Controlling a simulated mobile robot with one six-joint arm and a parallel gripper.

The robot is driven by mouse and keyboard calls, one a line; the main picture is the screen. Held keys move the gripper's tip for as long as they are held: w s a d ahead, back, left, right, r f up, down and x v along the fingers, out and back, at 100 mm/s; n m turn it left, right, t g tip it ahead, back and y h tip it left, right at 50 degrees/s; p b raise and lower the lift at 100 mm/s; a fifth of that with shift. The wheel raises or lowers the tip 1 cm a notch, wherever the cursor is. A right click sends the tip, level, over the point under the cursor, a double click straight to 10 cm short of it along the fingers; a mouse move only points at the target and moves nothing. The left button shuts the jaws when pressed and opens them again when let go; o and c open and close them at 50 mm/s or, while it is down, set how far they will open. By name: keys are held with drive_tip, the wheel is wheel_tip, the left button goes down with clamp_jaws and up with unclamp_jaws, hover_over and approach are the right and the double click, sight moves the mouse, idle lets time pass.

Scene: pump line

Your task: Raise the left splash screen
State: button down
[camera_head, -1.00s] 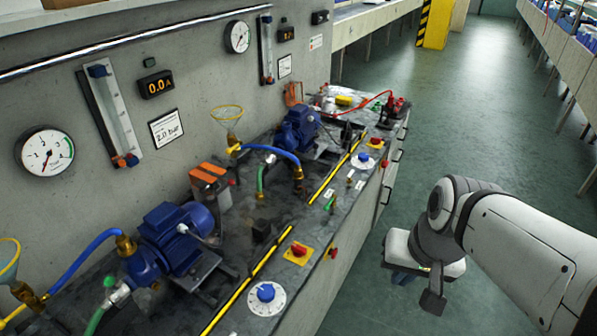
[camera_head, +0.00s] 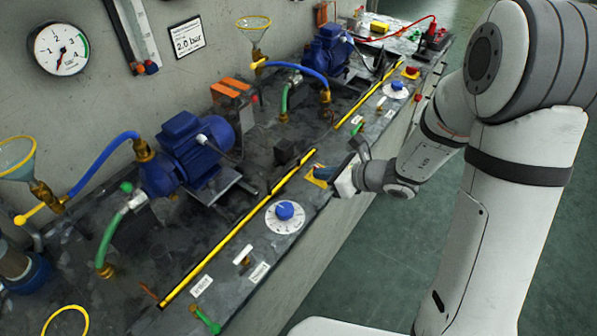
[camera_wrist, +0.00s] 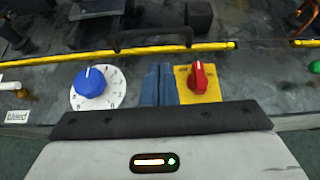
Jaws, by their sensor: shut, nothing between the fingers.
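A yellow-edged strip (camera_head: 225,243), which looks like the top edge of the lowered left splash screen, runs along the bench between the pumps and the front controls. It also crosses the wrist view (camera_wrist: 70,55). A black handle bar (camera_wrist: 150,48) sits along it, toward its right end. The panel itself is not visible. My gripper (camera_head: 318,170) is low over the bench front, on the near side of the strip and apart from the handle. In the wrist view its blue fingers (camera_wrist: 158,70) are together and empty, between the blue dial and the red knob.
A blue dial (camera_head: 285,211) and a red knob on a yellow plate (camera_wrist: 200,78) flank the fingers. Blue pumps (camera_head: 195,150), hoses and funnels stand behind the strip. A second yellow strip (camera_head: 365,100) lies farther along the bench. Open floor (camera_head: 340,260) is at right.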

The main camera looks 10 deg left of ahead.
sight(296, 180)
drive_tip(key=x, duration=1)
drive_tip(key=shift+w+f, duration=0.1)
wheel_tip(296, 180, up, 27)
drive_tip(key=p, duration=1.3)
